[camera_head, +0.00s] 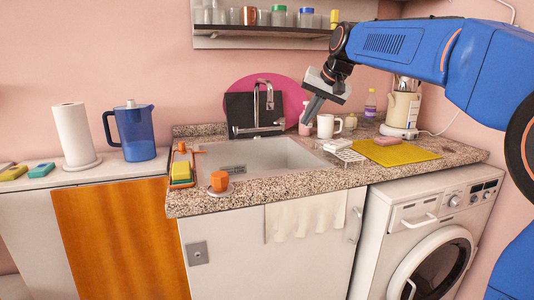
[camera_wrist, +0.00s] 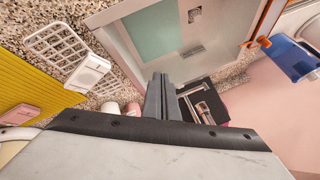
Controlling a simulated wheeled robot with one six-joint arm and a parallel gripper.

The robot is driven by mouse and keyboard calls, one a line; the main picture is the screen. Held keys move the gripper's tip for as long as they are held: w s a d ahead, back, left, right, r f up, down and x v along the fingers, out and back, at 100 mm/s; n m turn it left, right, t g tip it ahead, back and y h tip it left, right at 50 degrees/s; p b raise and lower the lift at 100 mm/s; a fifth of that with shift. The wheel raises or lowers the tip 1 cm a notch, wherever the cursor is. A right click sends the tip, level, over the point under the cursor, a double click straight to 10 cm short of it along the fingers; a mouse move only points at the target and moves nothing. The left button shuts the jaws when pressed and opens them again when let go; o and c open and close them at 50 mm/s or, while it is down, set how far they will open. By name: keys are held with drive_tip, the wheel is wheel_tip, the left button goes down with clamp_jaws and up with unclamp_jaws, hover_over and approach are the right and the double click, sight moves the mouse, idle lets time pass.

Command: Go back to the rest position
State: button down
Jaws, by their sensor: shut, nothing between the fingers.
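My gripper (camera_head: 312,110) is shut and empty. It hangs above the back of the counter, to the right of the tap and in front of the pink wall, with its fingers pointing down and to the left. In the wrist view its closed fingers (camera_wrist: 160,97) point toward the sink (camera_wrist: 196,40). My blue arm reaches in from the right in the head view. A white mug (camera_head: 327,126) stands just below and right of the fingertips, apparently apart from them.
The speckled counter (camera_head: 245,192) holds the sink, tap (camera_head: 263,107), yellow mat (camera_head: 399,152), white rack (camera_head: 345,152) and cream kettle (camera_head: 402,110). A shelf (camera_head: 270,32) with jars is above. A blue pitcher (camera_head: 133,132) and paper roll (camera_head: 73,133) stand left. A washing machine (camera_head: 425,230) is below right.

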drive_tip(key=s+d+f+h, duration=0.1)
drive_tip(key=s+d+f, duration=0.3)
drive_tip(key=s, duration=0.4)
drive_tip(key=s+d+f, duration=0.3)
drive_tip(key=s+f, duration=0.1)
drive_tip(key=s, duration=0.4)
drive_tip(key=s+d+f+h, duration=0.1)
drive_tip(key=s+d+f, duration=0.3)
drive_tip(key=s, duration=0.4)
drive_tip(key=s+d+f+n+h, duration=0.1)
drive_tip(key=s+d+f, duration=0.1)
drive_tip(key=s+f, duration=0.7)
drive_tip(key=s+d+f+g, duration=0.1)
drive_tip(key=s+d+f, duration=0.2)
drive_tip(key=s+f, duration=0.6)
drive_tip(key=shift+s+d+n+h, duration=0.15)
drive_tip(key=shift+s+n+h, duration=0.25)
drive_tip(key=shift+s, duration=0.05)
